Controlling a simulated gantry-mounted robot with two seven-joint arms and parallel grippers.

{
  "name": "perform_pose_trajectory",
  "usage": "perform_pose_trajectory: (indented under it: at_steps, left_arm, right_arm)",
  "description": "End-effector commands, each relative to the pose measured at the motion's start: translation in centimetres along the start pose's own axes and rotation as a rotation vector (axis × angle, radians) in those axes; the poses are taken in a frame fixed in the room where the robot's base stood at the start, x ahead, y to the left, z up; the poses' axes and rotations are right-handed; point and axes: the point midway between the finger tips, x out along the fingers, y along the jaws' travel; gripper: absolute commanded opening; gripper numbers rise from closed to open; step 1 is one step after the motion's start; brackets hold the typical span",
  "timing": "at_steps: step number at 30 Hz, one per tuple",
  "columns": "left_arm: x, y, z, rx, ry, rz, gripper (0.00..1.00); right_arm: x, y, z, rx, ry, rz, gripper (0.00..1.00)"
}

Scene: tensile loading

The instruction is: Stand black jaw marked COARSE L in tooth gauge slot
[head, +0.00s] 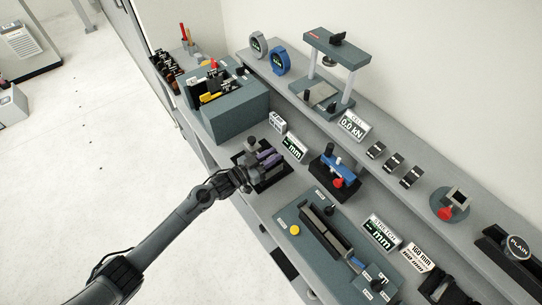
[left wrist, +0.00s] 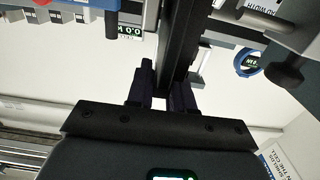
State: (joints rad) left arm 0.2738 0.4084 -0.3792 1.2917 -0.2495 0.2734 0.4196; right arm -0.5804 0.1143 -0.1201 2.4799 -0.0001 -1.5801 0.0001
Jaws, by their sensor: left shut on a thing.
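My left gripper (head: 272,158) is at the small black gauge stand (head: 284,177) beside a display reading "-- mm" (head: 294,148), on the lower bench. In the left wrist view its fingers (left wrist: 168,92) are closed on a dark upright bar (left wrist: 179,45), which looks like the black jaw. No COARSE L marking can be read on it. The gripper covers most of the stand in the head view, so I cannot tell whether the jaw is seated in the slot or held above it. My right gripper is not in view.
A grey-green bin (head: 237,115) with tools stands behind and left. A blue and red device (head: 337,172) stands to the right, then a long grey-green fixture (head: 325,237) with a STRETCH display (head: 380,232). The raised shelf carries a press frame (head: 325,75) and several small black blocks (head: 393,163).

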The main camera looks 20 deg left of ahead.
Motion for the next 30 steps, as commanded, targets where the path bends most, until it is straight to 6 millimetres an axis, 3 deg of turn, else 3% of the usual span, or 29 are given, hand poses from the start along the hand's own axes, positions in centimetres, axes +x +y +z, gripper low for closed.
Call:
perform_pose_trajectory:
  at_steps: [30]
  left_arm:
    - [0.1, -0.1, 1.8, 0.002, 0.009, 0.0, 0.0]
  right_arm:
    - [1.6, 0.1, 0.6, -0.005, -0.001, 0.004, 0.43]
